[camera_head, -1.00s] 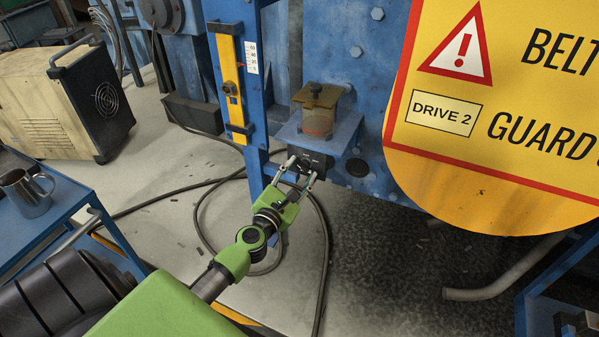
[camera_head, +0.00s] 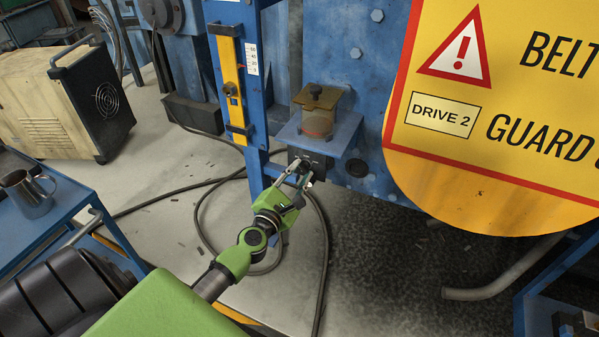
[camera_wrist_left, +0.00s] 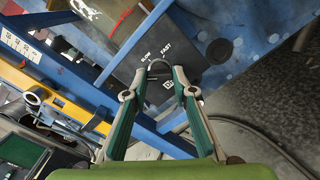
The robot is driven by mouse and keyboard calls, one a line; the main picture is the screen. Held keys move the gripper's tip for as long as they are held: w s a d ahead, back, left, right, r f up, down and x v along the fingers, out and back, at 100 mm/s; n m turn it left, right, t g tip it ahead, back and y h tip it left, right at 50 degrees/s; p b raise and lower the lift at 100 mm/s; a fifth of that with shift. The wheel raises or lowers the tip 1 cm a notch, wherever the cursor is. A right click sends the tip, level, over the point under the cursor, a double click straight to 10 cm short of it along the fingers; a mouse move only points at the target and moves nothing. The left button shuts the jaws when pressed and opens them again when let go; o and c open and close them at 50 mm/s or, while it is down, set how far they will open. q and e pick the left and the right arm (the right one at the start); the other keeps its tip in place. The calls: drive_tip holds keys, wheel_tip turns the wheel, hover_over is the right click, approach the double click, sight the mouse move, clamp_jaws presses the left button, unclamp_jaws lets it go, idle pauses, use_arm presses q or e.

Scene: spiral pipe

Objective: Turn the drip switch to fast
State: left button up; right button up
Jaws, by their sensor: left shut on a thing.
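The drip switch sits on a dark box (camera_head: 318,164) under the blue bracket of the oil cup. In the left wrist view the face of this box (camera_wrist_left: 128,62) carries the words SLOW and FAST side by side. My left gripper (camera_head: 301,177) reaches up to the front of the box. In the left wrist view its fingertips (camera_wrist_left: 163,73) are shut on the small switch (camera_wrist_left: 159,66), just below the two words. The fingers cover much of the switch, so I cannot tell which word it points to. My right gripper is not in view.
The oil cup (camera_head: 318,120) stands on a blue bracket (camera_head: 343,132) above the box. A yellow guard (camera_head: 480,205) hangs to the right. A blue post (camera_head: 255,100) rises to the left. Black cable (camera_head: 325,250) loops over the floor below. A metal mug (camera_head: 30,193) stands at the left.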

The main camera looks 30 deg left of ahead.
use_arm(q)
drive_tip(key=m+p, duration=0.2)
drive_tip(key=m, duration=0.4)
drive_tip(key=m+p, duration=0.2)
drive_tip(key=m, duration=0.4)
drive_tip(key=shift+m, duration=0.4)
drive_tip(key=m+p, duration=0.2)
drive_tip(key=m, duration=0.2)
drive_tip(key=m+p, duration=0.1)
drive_tip(key=m, duration=0.3)
drive_tip(key=shift+m, duration=0.3)
drive_tip(key=shift+f+m, duration=0.1)
drive_tip(key=shift+m, duration=0.2)
drive_tip(key=o, duration=1.1)
drive_tip(key=shift+s, duration=0.1)
